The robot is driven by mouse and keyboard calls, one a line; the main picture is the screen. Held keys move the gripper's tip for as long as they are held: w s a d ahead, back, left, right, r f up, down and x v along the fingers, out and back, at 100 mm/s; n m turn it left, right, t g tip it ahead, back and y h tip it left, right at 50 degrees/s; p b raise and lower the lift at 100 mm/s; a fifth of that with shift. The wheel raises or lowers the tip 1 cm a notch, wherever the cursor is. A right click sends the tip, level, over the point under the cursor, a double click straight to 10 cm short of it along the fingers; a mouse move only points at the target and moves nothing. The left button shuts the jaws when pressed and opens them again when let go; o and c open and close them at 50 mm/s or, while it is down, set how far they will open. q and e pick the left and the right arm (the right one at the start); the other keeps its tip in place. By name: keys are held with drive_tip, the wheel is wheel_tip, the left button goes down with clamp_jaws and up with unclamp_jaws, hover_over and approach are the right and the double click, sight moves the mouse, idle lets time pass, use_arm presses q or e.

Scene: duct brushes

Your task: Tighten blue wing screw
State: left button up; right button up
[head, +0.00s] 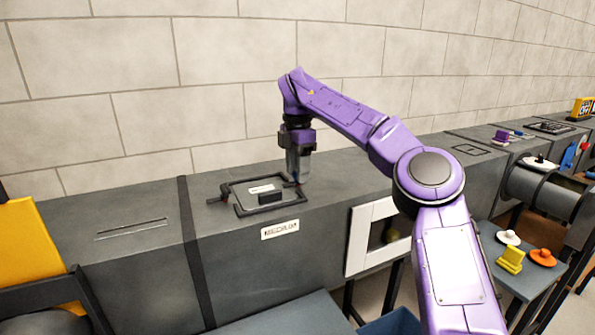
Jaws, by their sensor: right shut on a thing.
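My right gripper (298,180) points down at the right edge of a hatch (240,208) on top of the grey duct. It is shut on a small dark fitting at the hatch frame; the fingers hide most of it, and I cannot tell its colour. A dark handle sticks out at the hatch's left edge (215,201). A small blue piece (568,155) shows far right at the round duct end, too small to tell if it is a wing screw. My left gripper is not in view.
A white-framed opening (359,240) is in the duct's front. A side table (506,268) at right holds a yellow block (510,260) and an orange disc (542,257). A yellow panel (30,245) stands at left. The duct's left top is mostly clear.

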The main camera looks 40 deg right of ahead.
idle(0.4)
drive_tip(key=o, duration=1.1)
drive_tip(key=shift+d, duration=0.1)
drive_tip(key=shift+c, duration=0.2)
wheel_tip(320, 180, up, 10)
drive_tip(key=p, duration=0.5)
drive_tip(key=shift+r, duration=0.2)
